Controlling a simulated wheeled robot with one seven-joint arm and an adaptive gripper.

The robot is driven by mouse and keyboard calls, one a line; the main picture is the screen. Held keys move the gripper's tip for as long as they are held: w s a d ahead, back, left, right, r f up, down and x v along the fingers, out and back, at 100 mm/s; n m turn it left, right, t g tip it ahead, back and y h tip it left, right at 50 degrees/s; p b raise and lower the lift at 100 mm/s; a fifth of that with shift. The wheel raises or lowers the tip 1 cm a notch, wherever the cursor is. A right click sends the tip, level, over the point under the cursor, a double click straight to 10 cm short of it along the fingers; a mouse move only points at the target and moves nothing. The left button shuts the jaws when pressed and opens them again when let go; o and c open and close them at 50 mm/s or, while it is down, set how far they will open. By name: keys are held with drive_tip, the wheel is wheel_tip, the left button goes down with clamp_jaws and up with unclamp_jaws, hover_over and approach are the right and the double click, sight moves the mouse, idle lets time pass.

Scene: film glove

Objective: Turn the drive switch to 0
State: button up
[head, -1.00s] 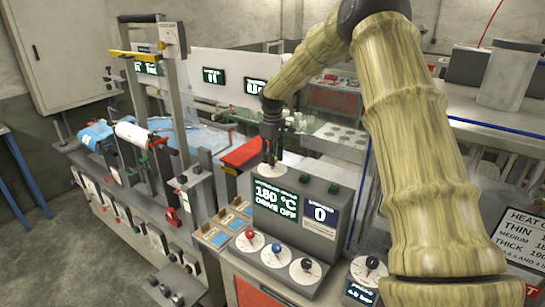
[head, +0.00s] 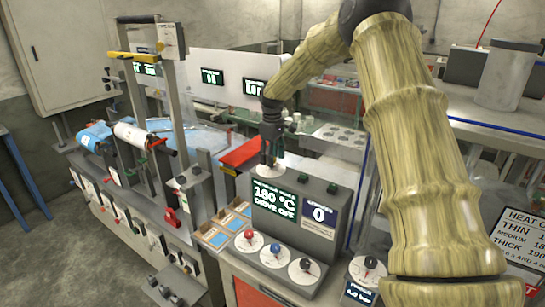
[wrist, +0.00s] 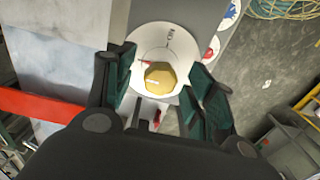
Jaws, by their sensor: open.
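A yellow faceted knob (wrist: 160,77) sits on a round white dial plate (wrist: 168,42) in the wrist view. A small red mark shows at the knob's upper left; the dial lettering is too small to read surely. My gripper (wrist: 163,68) is open, with its dark green finger pads on either side of the knob. A gap shows beside each pad. In the head view my gripper (head: 267,160) points down behind the console, where its fingers largely hide the knob. The console's green display (head: 275,200) reads 180 °C and DRIVE OFF.
A blue display (head: 319,215) showing 0 is beside it. Red, blue and black knobs (head: 277,248) line the console front. A red bar (head: 245,152) lies left of my gripper. A pressure dial (head: 368,268) is at right.

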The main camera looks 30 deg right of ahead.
drive_tip(key=shift+w+a+r, duration=0.1)
drive_tip(key=shift+w+a, duration=0.05)
drive_tip(key=shift+w, duration=0.05)
wheel_tip(320, 180, up, 12)
idle(0.5)
drive_tip(key=shift+s, duration=0.1)
idle(0.3)
